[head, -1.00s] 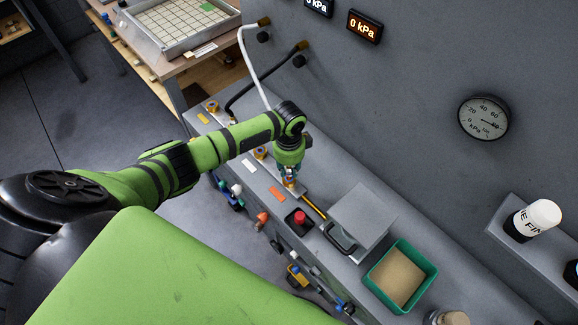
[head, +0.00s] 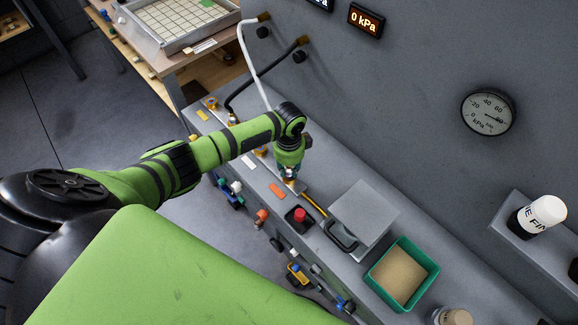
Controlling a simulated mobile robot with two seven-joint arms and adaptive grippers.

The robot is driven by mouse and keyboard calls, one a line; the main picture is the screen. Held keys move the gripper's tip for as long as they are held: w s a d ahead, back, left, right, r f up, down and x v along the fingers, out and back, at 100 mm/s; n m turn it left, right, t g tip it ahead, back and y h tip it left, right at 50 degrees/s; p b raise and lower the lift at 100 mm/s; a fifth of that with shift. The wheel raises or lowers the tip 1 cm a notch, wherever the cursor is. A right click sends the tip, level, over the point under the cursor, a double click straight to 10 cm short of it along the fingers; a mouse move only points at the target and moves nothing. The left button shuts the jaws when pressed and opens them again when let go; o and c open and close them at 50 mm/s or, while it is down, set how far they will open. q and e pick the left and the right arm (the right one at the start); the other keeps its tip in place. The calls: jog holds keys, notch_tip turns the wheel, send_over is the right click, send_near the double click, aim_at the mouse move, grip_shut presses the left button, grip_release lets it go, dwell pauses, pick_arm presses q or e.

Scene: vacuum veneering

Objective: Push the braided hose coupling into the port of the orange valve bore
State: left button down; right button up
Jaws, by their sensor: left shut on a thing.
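My left gripper (head: 290,172) points down over the grey bench, close to the brass port beside the orange label (head: 277,191). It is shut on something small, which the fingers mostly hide. I take it to be the braided hose coupling, but cannot tell its seating in the port. A yellow hose or rod (head: 314,205) lies just right of the fingertips. A white hose (head: 247,55) runs from the wall down behind my left arm, and a black hose (head: 262,75) runs to the bench's far left. My right gripper is out of view.
A red push button (head: 300,215), a grey box (head: 363,214) with a dark handle and a green tray (head: 404,275) stand right of the gripper. A pressure gauge (head: 488,111) and a 0 kPa display (head: 364,20) are on the wall. Valves line the bench front.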

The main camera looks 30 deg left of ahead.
pick_arm(q)
jog(key=shift+f+b, duration=0.35)
jog(key=shift+f, duration=0.25)
jog(key=c, duration=0.9)
grip_release()
jog(key=shift+r, duration=0.1)
notch_tip(320, 180, up, 12)
jog(key=shift+r, duration=0.1)
